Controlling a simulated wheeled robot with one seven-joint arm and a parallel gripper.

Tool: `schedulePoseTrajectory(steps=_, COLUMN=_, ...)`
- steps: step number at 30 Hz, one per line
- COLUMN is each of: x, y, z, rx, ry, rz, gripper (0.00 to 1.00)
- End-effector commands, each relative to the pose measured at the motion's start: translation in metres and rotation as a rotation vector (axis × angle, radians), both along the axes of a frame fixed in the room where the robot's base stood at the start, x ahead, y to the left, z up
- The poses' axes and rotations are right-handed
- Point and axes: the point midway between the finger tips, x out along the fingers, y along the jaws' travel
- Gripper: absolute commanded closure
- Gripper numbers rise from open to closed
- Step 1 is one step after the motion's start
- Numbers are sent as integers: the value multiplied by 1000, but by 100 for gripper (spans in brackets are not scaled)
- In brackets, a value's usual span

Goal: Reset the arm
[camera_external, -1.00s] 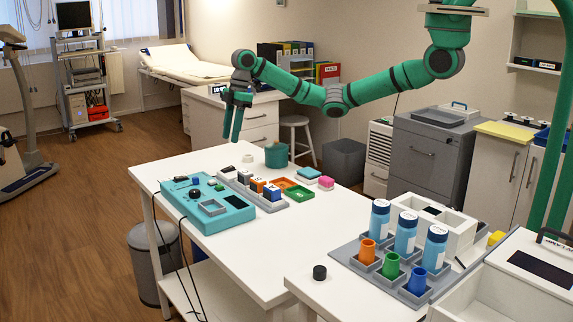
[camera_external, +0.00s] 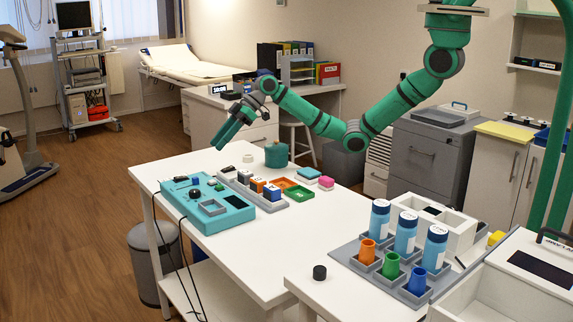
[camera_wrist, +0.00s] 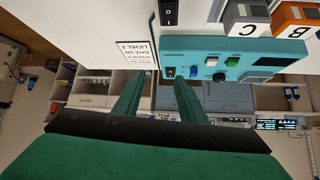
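My arm reaches in from the upper right in the external view, bent at its elbow. My gripper (camera_external: 219,143) hangs in the air over the far side of the white table (camera_external: 150,175), its green fingers slanting down to the left. In the wrist view my gripper (camera_wrist: 160,78) has its two fingers apart with nothing between them. The teal control panel (camera_external: 228,216) lies on the table below and nearer the camera. It also shows in the wrist view (camera_wrist: 262,52), upper right, beyond the fingertips.
A row of lettered blocks (camera_external: 256,184) stands beside the panel, with a teal round pot (camera_external: 277,155) behind. Orange (camera_external: 283,183) and green (camera_external: 300,193) trays lie to the right. The table's front part is clear.

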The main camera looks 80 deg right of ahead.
Motion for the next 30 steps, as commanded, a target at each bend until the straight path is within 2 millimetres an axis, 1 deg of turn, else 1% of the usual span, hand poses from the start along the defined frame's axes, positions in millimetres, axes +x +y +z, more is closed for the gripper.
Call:
schedulePoseTrajectory(steps=1, x=-1, y=-6, z=-5, rx=42, ry=-41, rz=-40, gripper=62)
schedulePoseTrajectory(steps=2, x=-1, y=-10, z=-5, rx=65, ry=-69, rz=-65, gripper=62)
schedulePoseTrajectory(steps=5, x=-2, y=-33, z=-7, rx=127, ry=-164, rz=-158, gripper=62)
schedulePoseTrajectory(steps=8, x=-8, y=-62, z=-9, rx=173, ry=-256, rz=-258, gripper=62)
schedulePoseTrajectory(steps=11, x=-20, y=-94, z=-11, rx=199, ry=-339, rz=-358, gripper=62)
schedulePoseTrajectory(steps=12, x=-26, y=-107, z=-12, rx=206, ry=-371, rz=-396, gripper=62)
schedulePoseTrajectory(steps=14, x=-37, y=-128, z=-15, rx=210, ry=-417, rz=-454, gripper=62)
schedulePoseTrajectory(steps=15, x=-45, y=-143, z=-16, rx=210, ry=-447, rz=-493, gripper=62)
schedulePoseTrajectory(steps=17, x=-60, y=-165, z=-18, rx=205, ry=-493, rz=-552, gripper=62)
schedulePoseTrajectory(steps=18, x=-71, y=-180, z=-19, rx=197, ry=-524, rz=-592, gripper=62)
schedulePoseTrajectory(steps=20, x=-90, y=-203, z=-22, rx=181, ry=-571, rz=-651, gripper=62)
schedulePoseTrajectory(steps=21, x=-104, y=-219, z=-23, rx=166, ry=-602, rz=-691, gripper=62)
schedulePoseTrajectory(steps=23, x=-129, y=-242, z=-25, rx=137, ry=-650, rz=-749, gripper=62)
schedulePoseTrajectory(steps=24, x=-146, y=-257, z=-26, rx=114, ry=-681, rz=-785, gripper=62)
schedulePoseTrajectory(steps=26, x=-173, y=-275, z=-26, rx=77, ry=-724, rz=-833, gripper=62)
schedulePoseTrajectory(steps=27, x=-191, y=-285, z=-27, rx=52, ry=-749, rz=-860, gripper=62)
schedulePoseTrajectory(steps=29, x=-216, y=-295, z=-28, rx=14, ry=-781, rz=-892, gripper=62)
schedulePoseTrajectory(steps=30, x=-233, y=-299, z=-30, rx=-7, ry=-798, rz=-908, gripper=62)
